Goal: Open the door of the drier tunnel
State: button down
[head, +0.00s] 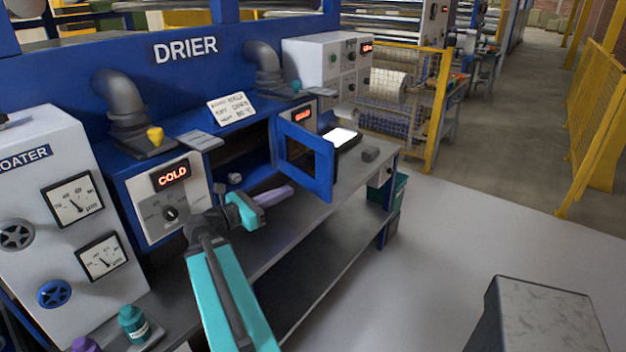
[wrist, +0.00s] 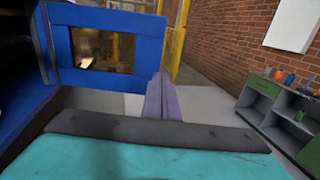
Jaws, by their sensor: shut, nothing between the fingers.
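The drier tunnel is the blue housing (head: 90,90) marked DRIER. Its blue framed door (head: 328,170), with a window, stands swung out from the dark opening (head: 240,158). In the wrist view the door (wrist: 145,50) fills the upper left, with a dark gap at its left. My gripper (head: 288,190) is shut and empty, its purple fingers together, over the bench in front of the opening. The fingers (wrist: 158,90) show just below the door's lower right corner in the wrist view. I cannot tell whether they touch it.
A COLD control panel (head: 170,205) is left of the opening. A yellow mesh fence (head: 440,110) stands beyond. The pale floor (head: 460,230) at right is largely clear, apart from a grey-topped box (head: 545,310).

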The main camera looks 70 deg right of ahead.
jog(key=p, duration=0.6)
send_near(328, 174)
jog(key=x, duration=0.5)
jog(key=shift+s+r, duration=0.15)
jog(key=shift+r, duration=0.1)
jog(key=shift+s+d+f+p, duration=0.1)
jog(key=shift+s+d+p, duration=0.25)
jog(key=shift+d, duration=0.2)
